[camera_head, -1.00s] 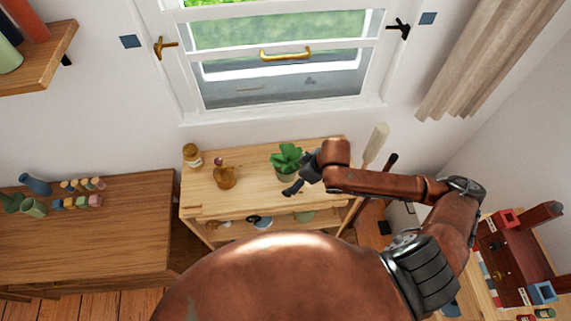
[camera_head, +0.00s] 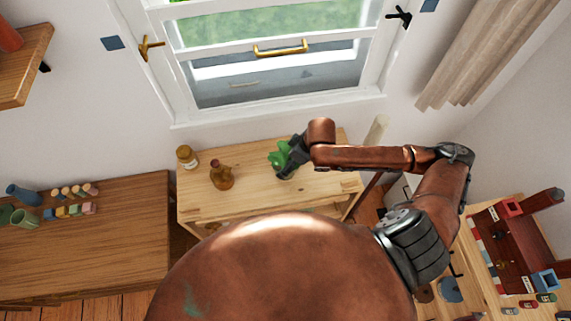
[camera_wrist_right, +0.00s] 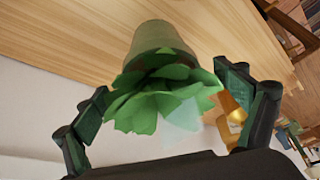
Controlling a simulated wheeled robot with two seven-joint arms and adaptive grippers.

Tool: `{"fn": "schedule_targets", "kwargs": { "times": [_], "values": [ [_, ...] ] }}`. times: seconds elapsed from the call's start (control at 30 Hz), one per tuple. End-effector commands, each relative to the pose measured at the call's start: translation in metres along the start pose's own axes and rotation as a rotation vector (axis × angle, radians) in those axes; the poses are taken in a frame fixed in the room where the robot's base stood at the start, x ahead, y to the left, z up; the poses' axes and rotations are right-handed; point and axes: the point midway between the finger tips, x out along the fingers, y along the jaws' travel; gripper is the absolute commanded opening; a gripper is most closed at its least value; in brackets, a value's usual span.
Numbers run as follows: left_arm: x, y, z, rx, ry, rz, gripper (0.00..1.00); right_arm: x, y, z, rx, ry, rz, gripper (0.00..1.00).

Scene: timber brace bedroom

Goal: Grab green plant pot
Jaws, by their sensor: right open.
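The green plant pot (camera_wrist_right: 162,38) stands on the light wooden shelf unit under the window, with leafy green foliage on top. In the right wrist view it lies between the two spread fingers of my right gripper (camera_wrist_right: 165,100), and the leaves fill much of the gap. The fingers look apart from the pot. In the head view the plant's leaves (camera_head: 277,158) show just left of my right gripper (camera_head: 288,160), which covers most of the pot. My left gripper is not in view.
A brown bottle (camera_head: 222,177) and an amber jar (camera_head: 187,157) stand left of the plant on the shelf unit (camera_head: 250,195). The window (camera_head: 275,60) is behind it. A wooden desk (camera_head: 90,245) with cups and small blocks stands at left.

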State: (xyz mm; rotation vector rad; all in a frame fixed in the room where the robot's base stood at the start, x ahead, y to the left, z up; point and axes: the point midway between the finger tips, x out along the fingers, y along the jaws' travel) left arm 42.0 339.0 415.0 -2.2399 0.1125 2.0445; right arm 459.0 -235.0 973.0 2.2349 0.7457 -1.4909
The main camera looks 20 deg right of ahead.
Motion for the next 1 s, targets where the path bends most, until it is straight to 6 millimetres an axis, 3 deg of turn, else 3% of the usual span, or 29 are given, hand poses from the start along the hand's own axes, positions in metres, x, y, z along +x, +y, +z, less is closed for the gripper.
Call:
{"fn": "schedule_targets", "kwargs": {
  "times": [0.1, 0.23, 0.53, 0.7, 1.0],
  "values": [
    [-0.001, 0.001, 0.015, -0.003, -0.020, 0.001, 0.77, 0.019, -0.002, 0.005, 0.002, -0.003, -0.002, 0.91],
    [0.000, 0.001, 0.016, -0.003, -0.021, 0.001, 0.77, 0.034, -0.002, 0.004, 0.001, -0.001, -0.001, 0.91],
    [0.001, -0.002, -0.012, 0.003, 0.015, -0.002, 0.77, 0.039, -0.001, 0.005, -0.001, -0.001, 0.001, 0.91],
    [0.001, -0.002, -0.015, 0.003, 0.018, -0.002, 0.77, 0.039, -0.001, 0.005, -0.001, -0.001, 0.001, 0.80],
    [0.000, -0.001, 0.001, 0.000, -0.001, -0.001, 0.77, 0.039, -0.001, 0.005, 0.000, -0.001, 0.000, 0.59]
  ]
}}
